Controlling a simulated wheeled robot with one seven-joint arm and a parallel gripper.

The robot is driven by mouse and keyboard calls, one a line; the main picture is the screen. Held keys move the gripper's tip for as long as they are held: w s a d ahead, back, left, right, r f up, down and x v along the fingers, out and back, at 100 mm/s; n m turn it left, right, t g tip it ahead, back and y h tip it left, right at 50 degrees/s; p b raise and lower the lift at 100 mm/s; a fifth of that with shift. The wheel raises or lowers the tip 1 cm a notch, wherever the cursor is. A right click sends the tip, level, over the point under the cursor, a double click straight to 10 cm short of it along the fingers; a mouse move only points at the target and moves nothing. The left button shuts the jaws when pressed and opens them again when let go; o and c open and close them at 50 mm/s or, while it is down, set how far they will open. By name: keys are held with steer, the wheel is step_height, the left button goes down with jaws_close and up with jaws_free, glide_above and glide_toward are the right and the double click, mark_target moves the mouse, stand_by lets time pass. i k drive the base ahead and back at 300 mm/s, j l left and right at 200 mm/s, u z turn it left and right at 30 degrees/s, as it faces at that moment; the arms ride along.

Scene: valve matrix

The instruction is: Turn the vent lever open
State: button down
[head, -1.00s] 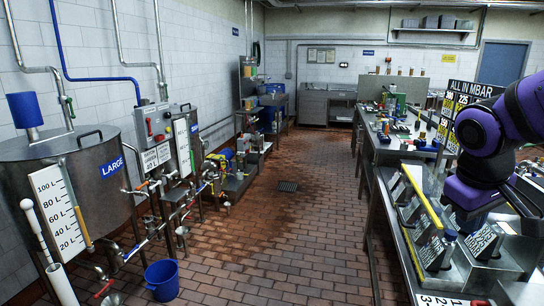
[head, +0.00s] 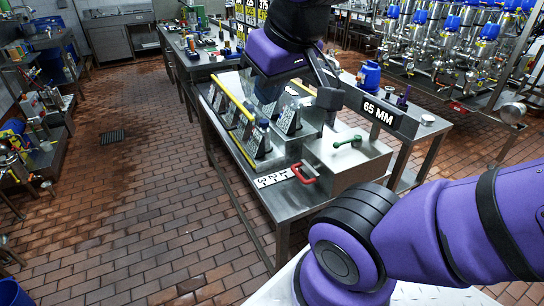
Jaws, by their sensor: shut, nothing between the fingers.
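A green lever (head: 347,142) lies on top of a steel box (head: 350,165) at the front right of the steel bench. A red handle (head: 304,174) sticks out from the box's left side. I cannot read a label saying which one is the vent lever. My gripper (head: 329,98) is dark grey and hangs from my purple arm above the bench, beyond the box. It looks shut and holds nothing visible. It is apart from the green lever and the red handle in the picture. The fingertips are small and partly unclear.
The bench (head: 276,190) carries a row of sloped numbered plates (head: 255,142) and a yellow rail (head: 233,100). A "65 MM" sign (head: 378,113) stands behind the box. Steel valves with blue tops (head: 450,40) fill the back right.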

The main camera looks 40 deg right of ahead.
mark_target(357, 138)
steer(key=z, duration=1.55)
steer(key=l, duration=0.1)
